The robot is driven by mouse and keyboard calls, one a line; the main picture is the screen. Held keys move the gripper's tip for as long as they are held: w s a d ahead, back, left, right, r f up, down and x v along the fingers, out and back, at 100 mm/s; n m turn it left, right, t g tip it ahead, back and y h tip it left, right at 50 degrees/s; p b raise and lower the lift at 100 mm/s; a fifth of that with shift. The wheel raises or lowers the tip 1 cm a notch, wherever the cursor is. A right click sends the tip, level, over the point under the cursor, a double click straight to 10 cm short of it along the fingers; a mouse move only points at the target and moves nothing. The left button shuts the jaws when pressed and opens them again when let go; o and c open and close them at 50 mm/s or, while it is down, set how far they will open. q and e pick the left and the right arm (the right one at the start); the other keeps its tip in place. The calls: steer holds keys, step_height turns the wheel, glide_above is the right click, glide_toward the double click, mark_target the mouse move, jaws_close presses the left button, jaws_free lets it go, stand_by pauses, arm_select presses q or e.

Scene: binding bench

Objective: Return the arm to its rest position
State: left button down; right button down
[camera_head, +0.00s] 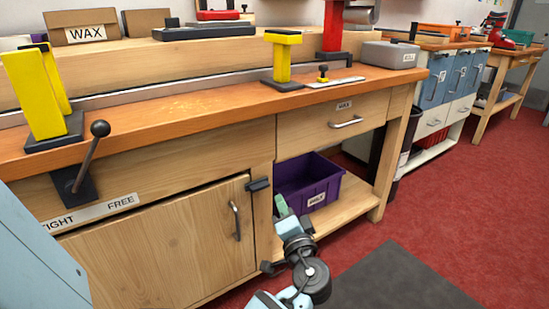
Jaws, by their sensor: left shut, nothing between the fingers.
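My left arm rises from the bottom middle of the view in pale blue and dark grey. My left gripper (281,205) is at its upper end, shut and empty, with greenish fingers pointing up. It shows in front of the purple bin (328,191) on the low shelf, to the right of the cabinet door; the gap between them is hard to judge. My right gripper is not in view.
The wooden bench (180,120) runs across the view, with a black-knobbed lever (88,157), yellow posts (36,92) and a drawer (335,124). A cabinet door (165,250) is below. Red floor (450,215) and a dark mat (400,280) lie clear at right.

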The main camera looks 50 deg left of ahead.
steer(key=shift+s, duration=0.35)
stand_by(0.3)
